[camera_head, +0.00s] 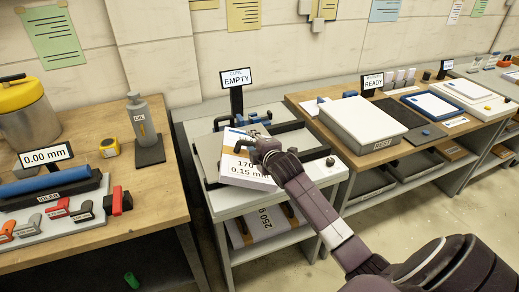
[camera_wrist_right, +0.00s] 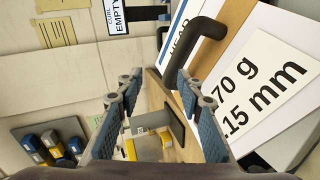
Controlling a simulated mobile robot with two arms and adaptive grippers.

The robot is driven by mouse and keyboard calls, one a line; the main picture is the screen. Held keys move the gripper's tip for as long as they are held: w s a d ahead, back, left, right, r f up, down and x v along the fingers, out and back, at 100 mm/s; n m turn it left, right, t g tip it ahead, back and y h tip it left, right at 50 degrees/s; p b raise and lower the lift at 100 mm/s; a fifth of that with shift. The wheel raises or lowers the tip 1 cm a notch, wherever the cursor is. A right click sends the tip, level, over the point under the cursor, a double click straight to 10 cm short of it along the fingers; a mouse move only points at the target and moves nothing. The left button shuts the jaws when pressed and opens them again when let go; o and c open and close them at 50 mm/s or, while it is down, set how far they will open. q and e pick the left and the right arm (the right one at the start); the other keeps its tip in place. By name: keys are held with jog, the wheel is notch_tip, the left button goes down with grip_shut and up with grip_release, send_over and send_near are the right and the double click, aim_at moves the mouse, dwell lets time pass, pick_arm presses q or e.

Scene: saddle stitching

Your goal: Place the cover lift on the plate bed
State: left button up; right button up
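The cover lift, a white stack of sheets marked "170 g 0.15 mm" (camera_head: 238,170), sits on the light grey unit under the "CURL EMPTY" sign, slightly askew. In the right wrist view the stack (camera_wrist_right: 275,85) fills the right side, with a black bent handle (camera_wrist_right: 205,28) next to it. My right gripper (camera_head: 250,145) is over the stack's upper edge in the head view. In the wrist view its two fingers (camera_wrist_right: 155,95) are apart, with the handle near the right finger; I cannot tell whether they touch. I cannot clearly pick out the plate bed. My left gripper is not in view.
The "CURL EMPTY" sign (camera_head: 236,78) stands behind the stack. A white box marked "REST" (camera_head: 362,120) is to the right. An oil can (camera_head: 142,122) and a "0.00 mm" display (camera_head: 46,155) stand on the left wooden bench. A lower shelf holds a "250 g" stack (camera_head: 265,222).

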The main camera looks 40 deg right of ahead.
jog(key=b+v, duration=0.1)
jog(key=v, duration=0.9)
jog(key=shift+s+r+b, duration=0.15)
jog(key=shift+s+b, duration=0.2)
jog(key=shift+o, duration=0.4)
jog(key=shift+a, duration=0.15)
